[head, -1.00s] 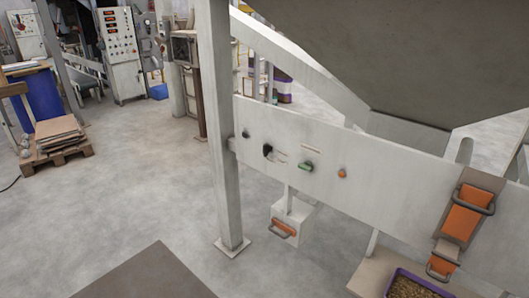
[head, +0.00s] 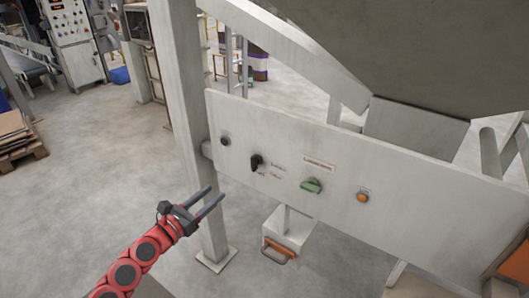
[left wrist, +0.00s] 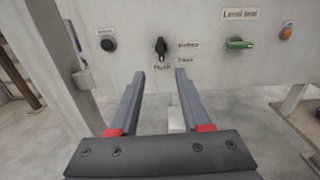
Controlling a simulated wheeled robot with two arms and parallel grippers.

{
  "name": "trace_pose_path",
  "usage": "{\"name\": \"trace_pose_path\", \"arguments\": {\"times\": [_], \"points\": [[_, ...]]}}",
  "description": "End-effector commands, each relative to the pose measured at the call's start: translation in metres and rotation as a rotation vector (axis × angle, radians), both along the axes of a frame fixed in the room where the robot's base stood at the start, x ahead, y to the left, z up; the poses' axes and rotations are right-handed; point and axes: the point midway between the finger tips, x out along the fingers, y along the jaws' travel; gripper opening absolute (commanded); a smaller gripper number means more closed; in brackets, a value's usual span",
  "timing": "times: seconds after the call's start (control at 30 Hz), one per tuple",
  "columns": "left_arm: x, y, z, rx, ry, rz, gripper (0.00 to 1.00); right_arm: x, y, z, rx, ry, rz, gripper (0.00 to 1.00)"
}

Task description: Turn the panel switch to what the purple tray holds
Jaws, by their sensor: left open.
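The panel switch is a black knob (head: 256,162) on the pale panel (head: 420,200), with small labels to its right and below. In the left wrist view the switch (left wrist: 160,47) stands roughly vertical, straight ahead beyond the fingertips. Its labels are too blurred to read surely, and I cannot tell which one it points to. My left gripper (head: 215,193) is open and empty, in front of the panel, below and left of the switch, apart from it. The purple tray is not in view now. My right gripper is not in view.
On the same panel are a round black button (head: 225,140) at left, a green handle (head: 312,185) and an orange button (head: 362,196) at right. A pale post (head: 182,110) stands left of the panel.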

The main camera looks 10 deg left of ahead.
Motion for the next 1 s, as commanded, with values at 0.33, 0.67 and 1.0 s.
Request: {"name": "trace_pose_path", "arguments": {"times": [0.33,0.67,1.0], "points": [[0.038,-0.013,0.004,0.018,-0.007,0.004,0.47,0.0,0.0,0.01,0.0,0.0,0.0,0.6],[0.109,-0.04,0.005,0.011,-0.009,0.004,0.47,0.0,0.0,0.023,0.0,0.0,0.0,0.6],[0.158,-0.056,0.002,0.014,-0.006,0.006,0.47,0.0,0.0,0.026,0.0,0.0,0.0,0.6]]}}
